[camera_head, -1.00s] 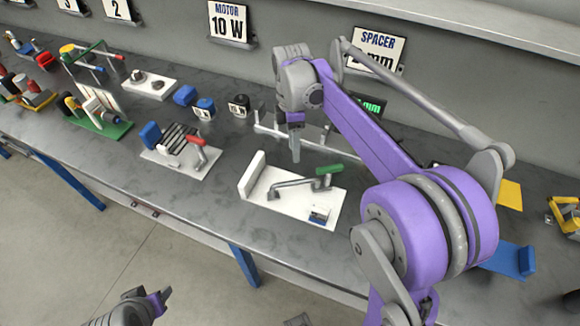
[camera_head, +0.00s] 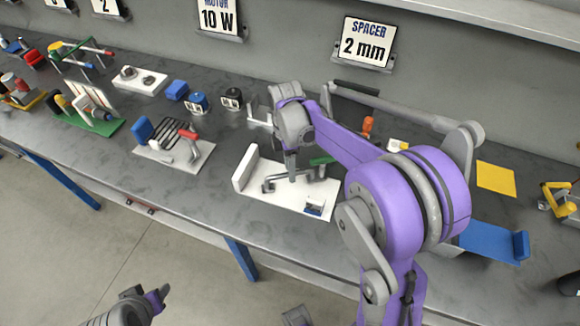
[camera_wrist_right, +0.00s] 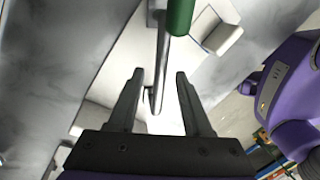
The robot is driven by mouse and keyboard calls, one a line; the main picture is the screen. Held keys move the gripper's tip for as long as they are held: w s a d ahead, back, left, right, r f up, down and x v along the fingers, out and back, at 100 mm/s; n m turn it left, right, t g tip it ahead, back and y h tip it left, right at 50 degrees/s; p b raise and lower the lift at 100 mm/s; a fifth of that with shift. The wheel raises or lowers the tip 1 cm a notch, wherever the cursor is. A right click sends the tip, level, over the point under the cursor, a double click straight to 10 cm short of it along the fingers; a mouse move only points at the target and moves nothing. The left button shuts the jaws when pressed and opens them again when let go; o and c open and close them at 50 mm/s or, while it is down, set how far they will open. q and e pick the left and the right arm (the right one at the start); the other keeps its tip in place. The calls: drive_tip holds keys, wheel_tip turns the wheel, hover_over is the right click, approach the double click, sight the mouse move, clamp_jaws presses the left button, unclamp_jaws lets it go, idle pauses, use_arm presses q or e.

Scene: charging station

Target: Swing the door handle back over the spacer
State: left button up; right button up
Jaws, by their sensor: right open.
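The door handle is a grey bar (camera_head: 272,183) with a green grip (camera_head: 321,161), mounted on a white plate (camera_head: 284,205) on the bench. My right gripper (camera_head: 291,176) points down over the bar and partly hides it. In the right wrist view its open fingers (camera_wrist_right: 159,76) stand either side of the grey bar (camera_wrist_right: 162,62), and the green grip (camera_wrist_right: 180,14) lies beyond the fingertips. I cannot tell whether a finger touches the bar. I cannot make out the spacer for sure. My left gripper (camera_head: 158,297) is at the lower left, away from the bench; its opening is unclear.
A white upright block (camera_head: 246,168) stands at the plate's left end and a small block (camera_head: 315,205) at its right. A grey fixture with a red handle (camera_head: 188,134) is to the left. A blue tray (camera_head: 492,242) is to the right. A "SPACER 2 mm" sign (camera_head: 362,44) is on the wall.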

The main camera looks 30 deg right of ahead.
clamp_jaws()
idle(1.4)
